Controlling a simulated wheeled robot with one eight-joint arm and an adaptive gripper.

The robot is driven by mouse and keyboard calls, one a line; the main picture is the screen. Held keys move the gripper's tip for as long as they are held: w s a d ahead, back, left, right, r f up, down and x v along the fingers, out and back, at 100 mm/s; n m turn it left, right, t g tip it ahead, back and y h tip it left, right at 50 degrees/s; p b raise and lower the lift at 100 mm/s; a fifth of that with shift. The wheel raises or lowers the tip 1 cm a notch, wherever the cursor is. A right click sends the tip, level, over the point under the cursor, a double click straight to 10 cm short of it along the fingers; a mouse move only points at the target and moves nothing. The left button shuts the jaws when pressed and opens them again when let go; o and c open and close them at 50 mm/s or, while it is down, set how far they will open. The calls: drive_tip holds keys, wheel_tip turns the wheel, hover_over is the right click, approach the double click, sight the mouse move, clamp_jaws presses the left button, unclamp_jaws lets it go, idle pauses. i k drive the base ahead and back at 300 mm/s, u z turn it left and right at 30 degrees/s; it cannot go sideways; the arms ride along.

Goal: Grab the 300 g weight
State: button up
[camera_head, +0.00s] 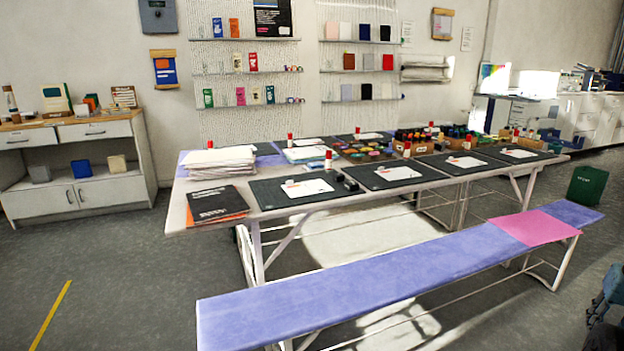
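I cannot make out any thing marked as a 300 g weight. A small black object (350,183) sits on the long table (178,210), at the front between two dark cutting mats; it is too small to tell what it is. My gripper is not in view.
The table holds cutting mats with white sheets (307,188), paper stacks (218,160), dark booklets (217,204), red-capped glue sticks (328,160) and craft supplies. A long purple bench (370,285) stands in front. A white cabinet (82,194) is at left. Floor is clear at front left.

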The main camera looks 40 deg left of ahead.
sight(338, 177)
drive_tip(key=u, duration=0.75)
drive_tip(key=i, duration=1.1)
drive_tip(key=u, duration=0.7)
